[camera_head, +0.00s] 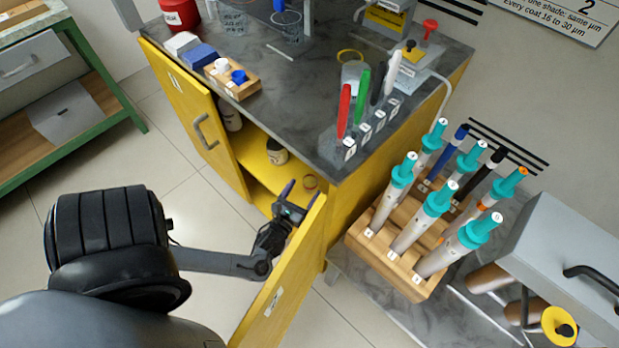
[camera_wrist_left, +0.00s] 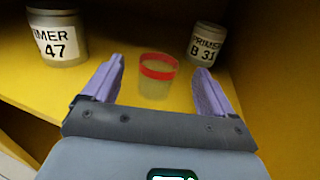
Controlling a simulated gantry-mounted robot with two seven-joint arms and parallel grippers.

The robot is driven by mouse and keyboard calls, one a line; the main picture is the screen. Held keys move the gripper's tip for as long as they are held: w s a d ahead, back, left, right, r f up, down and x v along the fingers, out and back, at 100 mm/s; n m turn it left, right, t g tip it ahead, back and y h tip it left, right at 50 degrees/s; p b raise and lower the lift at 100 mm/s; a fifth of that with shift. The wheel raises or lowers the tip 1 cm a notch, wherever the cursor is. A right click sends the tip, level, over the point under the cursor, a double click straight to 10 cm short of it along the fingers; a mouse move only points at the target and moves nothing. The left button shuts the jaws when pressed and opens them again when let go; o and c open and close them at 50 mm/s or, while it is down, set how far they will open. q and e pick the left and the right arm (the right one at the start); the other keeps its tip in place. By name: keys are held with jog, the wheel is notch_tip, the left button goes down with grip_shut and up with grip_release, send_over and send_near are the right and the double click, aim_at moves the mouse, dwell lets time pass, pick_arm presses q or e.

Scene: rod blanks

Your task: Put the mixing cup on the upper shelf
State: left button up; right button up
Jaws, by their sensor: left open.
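The mixing cup (camera_wrist_left: 157,84) is a small translucent cup with a red rim, standing upright on a yellow surface inside the cabinet. My left gripper (camera_head: 299,196) reaches into the cabinet. In the left wrist view its purple fingers (camera_wrist_left: 160,68) are open, one on each side of the cup, with gaps and nothing held. A yellow shelf (camera_head: 257,165) shows in the cabinet. I cannot tell which level the cup stands on. My right gripper is not in view.
Two primer tins (camera_wrist_left: 58,40) (camera_wrist_left: 206,43) flank the cup farther back. The open right door (camera_head: 275,290) stands close beside my left arm; the left door (camera_head: 190,112) is also open. The grey worktop (camera_head: 290,100) above holds pens and containers. A wooden rack (camera_head: 385,258) stands at right.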

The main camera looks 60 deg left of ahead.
pick_arm(q)
jog(key=shift+p+v, duration=0.85)
jog(key=shift+v, duration=1.9)
